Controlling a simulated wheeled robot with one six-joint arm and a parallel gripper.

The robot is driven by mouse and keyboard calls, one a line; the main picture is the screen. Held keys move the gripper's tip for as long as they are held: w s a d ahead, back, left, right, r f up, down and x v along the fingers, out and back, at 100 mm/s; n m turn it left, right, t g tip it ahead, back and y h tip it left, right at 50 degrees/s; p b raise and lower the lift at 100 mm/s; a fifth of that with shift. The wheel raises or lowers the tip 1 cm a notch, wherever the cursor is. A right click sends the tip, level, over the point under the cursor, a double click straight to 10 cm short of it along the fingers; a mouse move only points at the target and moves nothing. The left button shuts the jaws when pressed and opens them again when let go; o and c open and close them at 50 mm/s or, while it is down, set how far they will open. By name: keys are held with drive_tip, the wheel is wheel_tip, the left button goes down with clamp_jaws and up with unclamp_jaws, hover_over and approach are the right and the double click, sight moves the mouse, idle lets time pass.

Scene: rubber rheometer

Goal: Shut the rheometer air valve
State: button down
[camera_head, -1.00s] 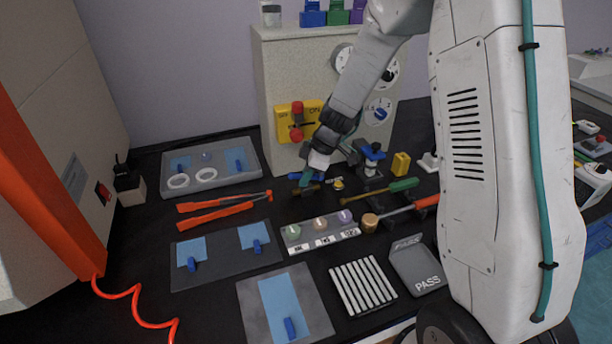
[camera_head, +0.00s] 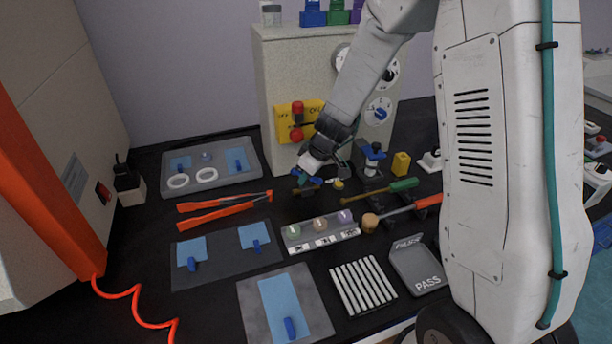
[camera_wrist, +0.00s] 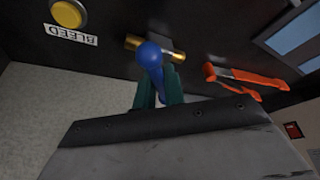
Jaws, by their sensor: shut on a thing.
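The air valve appears as a short brass pipe (camera_wrist: 178,55) with a blue lever (camera_wrist: 150,58) on it. In the wrist view the lever lies across the pipe, pointing back toward my gripper. My gripper (camera_wrist: 160,90) has its teal fingers shut on the blue lever, one on each side. In the head view my gripper (camera_head: 304,178) is low at the valve in front of the beige machine, with the brass (camera_head: 304,190) showing just below it. The fingers and wrist partly hide the lever there.
A yellow BLEED button (camera_wrist: 68,13) sits beside the valve. Orange tongs (camera_head: 224,207) lie to the left, and a green-handled tool (camera_head: 385,190) to the right. The beige machine (camera_head: 285,75) stands close behind, with a yellow OFF/ON panel (camera_head: 284,125). A sample holder (camera_head: 320,232) stands in front.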

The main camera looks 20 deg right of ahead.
drive_tip(key=m+h, duration=0.1)
drive_tip(key=m, duration=0.4)
drive_tip(key=shift+t+h, duration=0.4)
drive_tip(key=shift+m+h, duration=0.3)
drive_tip(key=shift+m, duration=0.3)
drive_tip(key=c, duration=1.5)
unclamp_jaws()
drive_tip(key=shift+r, duration=0.1)
drive_tip(key=v, duration=0.7)
drive_tip(key=shift+s+d+r, duration=0.1)
drive_tip(key=shift+s+r, duration=0.15)
